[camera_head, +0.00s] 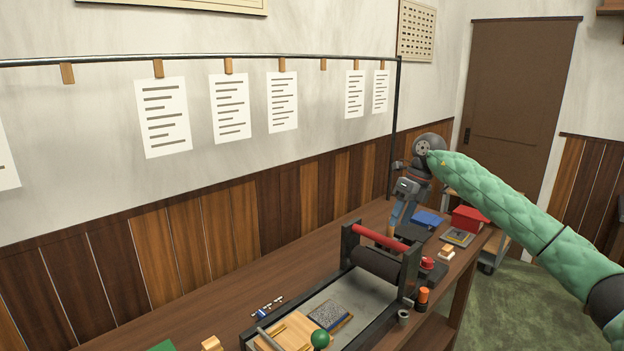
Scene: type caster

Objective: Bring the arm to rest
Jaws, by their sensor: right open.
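My right arm (495,200), in a green quilted sleeve, reaches in from the right side of the picture. Its wrist bends down at a dark round joint. My right gripper (393,225) hangs below that joint, pointing down over the far part of the workbench, behind the press. It is open, and I see nothing held in it, though its tips are small in the picture. I cannot tell how far the tips are above the bench. My left gripper is not in view.
A press (379,265) with a red handle bar stands on the wooden workbench (225,308). Near the gripper lie a blue box (427,219) and a red box (468,217). An orange-capped bottle (422,297) stands beside the press. Paper sheets (230,107) hang from a rail behind.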

